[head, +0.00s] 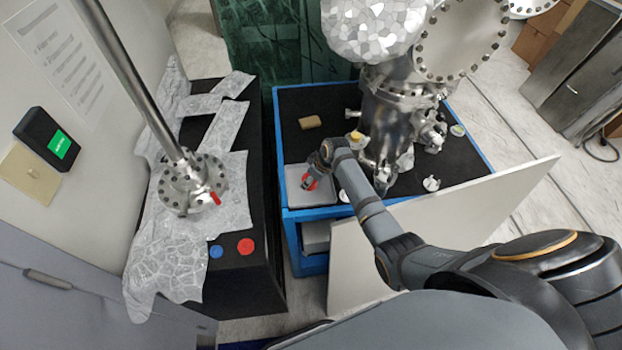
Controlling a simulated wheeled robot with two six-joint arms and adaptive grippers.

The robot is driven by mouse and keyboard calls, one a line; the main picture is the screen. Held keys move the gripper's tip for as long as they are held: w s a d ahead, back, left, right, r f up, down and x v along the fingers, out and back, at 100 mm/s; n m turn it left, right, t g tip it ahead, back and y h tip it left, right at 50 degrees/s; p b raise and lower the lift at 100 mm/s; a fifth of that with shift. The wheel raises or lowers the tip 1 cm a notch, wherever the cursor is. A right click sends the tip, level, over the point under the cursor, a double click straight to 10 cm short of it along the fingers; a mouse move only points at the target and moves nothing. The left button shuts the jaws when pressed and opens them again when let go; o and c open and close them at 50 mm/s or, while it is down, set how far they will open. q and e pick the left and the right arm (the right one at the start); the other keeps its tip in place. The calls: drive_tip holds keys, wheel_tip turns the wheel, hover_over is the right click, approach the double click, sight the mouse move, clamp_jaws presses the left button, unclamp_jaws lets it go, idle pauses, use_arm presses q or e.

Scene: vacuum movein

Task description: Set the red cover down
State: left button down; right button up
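A small red cover (309,183) is at the fingertips of my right gripper (314,174), whose arm comes in from the right. The fingers point down and appear closed on the cover, and they hide part of it. The cover is over or against the top of a flat grey box (318,197) at the front left of the blue-edged cart. Whether it touches the box is hard to tell. A separate red disc (246,246) lies on the black bench at the left, beside a blue disc (215,252). My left gripper is not in view.
The blue-edged cart (289,214) carries a steel vacuum chamber (395,115), a tan block (310,122) and small white fittings. A pale panel (450,222) leans at its front right. On the black bench (262,185), crumpled foil (178,262) lies around a flanged steel pole (130,75).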

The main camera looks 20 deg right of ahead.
drive_tip(key=shift+f, duration=0.15)
drive_tip(key=o, duration=0.9)
drive_tip(key=shift+s+d+r, duration=0.1)
drive_tip(key=shift+r, duration=0.45)
drive_tip(key=v, duration=1.1)
drive_tip(key=shift+s+r, duration=0.1)
